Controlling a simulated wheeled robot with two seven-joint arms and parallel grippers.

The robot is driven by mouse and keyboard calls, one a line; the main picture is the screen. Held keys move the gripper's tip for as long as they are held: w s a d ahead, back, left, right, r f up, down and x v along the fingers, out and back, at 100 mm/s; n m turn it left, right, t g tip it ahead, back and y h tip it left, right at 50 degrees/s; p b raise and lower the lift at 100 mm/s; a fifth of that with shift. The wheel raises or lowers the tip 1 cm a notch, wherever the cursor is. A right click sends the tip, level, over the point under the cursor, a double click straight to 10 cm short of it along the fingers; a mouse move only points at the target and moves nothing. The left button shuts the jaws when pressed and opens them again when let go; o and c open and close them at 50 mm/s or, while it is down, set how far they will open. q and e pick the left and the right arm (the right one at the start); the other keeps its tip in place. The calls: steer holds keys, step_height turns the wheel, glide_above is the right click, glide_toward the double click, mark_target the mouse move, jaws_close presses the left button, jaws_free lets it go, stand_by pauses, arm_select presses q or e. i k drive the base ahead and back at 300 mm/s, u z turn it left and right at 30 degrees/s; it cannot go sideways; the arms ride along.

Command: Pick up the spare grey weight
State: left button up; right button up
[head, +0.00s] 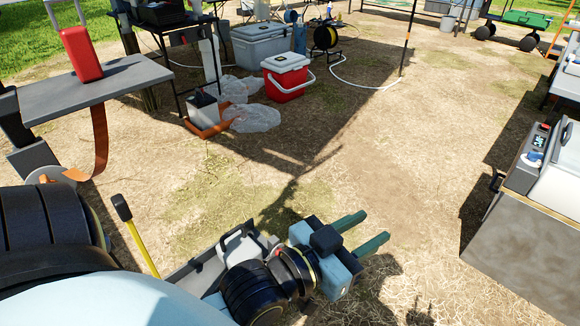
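My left gripper (375,226) reaches in at the lower middle of the head view. Its two teal fingers are spread apart with nothing between them, above dry grassy ground. I cannot pick out a spare grey weight with certainty in this view. My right gripper is not in view.
A grey shelf (130,78) with a red case (81,54) is at the left. A red cooler (287,80) and a grey chest (262,45) stand at the back. A bench with an instrument (530,160) is at the right. The middle ground is clear.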

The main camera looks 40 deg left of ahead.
mark_target(234, 246)
steer(key=z, duration=0.15)
steer(key=i, duration=1.2)
steer(key=u, duration=3.4)
